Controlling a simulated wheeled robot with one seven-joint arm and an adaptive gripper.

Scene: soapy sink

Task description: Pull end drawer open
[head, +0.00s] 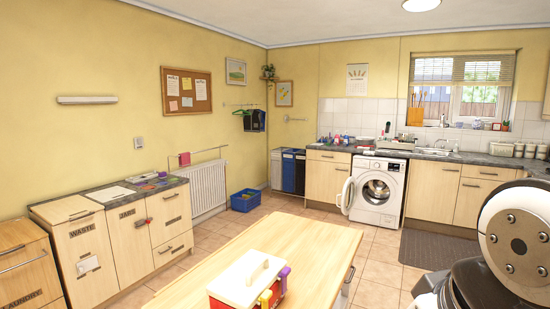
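The wooden table (225,263) in the foreground has a dark handle (350,273) on its right side face, seen at a steep angle; the front there looks closed, but little of it shows. Other drawer fronts, all looking closed, are on the left cabinet (172,246) and under the far counter (327,156). I cannot tell for sure which one is the end drawer. My gripper is not in view; only white and black parts of my own arm show at the lower right.
A red and white box (247,279) with yellow and purple clasps stands on the table. A washing machine (376,191) has its door open. A blue crate (245,200) is on the floor by the radiator (207,188). Tiled floor (372,257) is clear right of the table, near a dark mat (438,249).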

